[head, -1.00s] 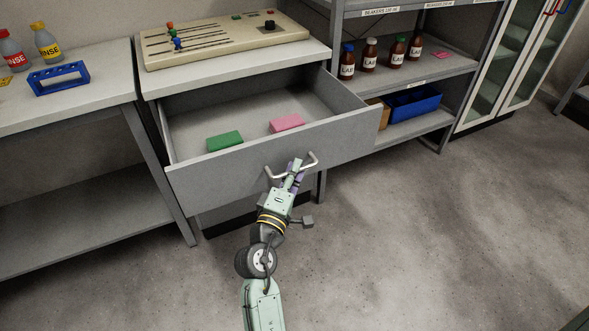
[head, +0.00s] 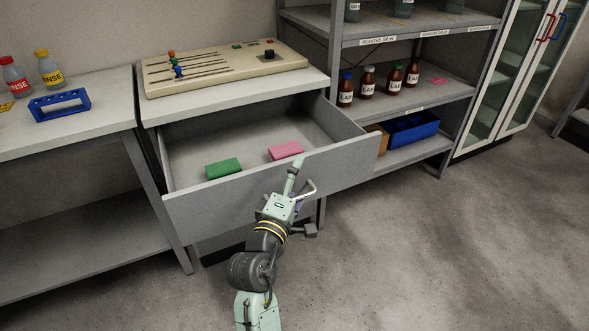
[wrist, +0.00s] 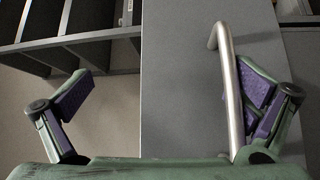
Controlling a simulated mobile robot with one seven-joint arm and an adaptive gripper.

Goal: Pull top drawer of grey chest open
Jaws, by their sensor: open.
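The grey chest's top drawer (head: 230,205) stands pulled well out in the head view. A green block (head: 223,167) and a pink block (head: 286,150) lie inside it. The drawer's bar handle (head: 308,189) is on the front, partly hidden by my gripper (head: 296,180). In the wrist view the metal handle (wrist: 230,85) runs down the right side, close beside the right finger. My gripper (wrist: 165,100) is open there, with its fingers wide apart and the left finger well away from the handle.
A control panel with sliders (head: 220,67) sits on the chest top (head: 240,95). A bench (head: 70,135) stands at left. A shelf (head: 420,105) with bottles and a blue bin (head: 412,128) stands at right. The floor (head: 420,240) in front is clear.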

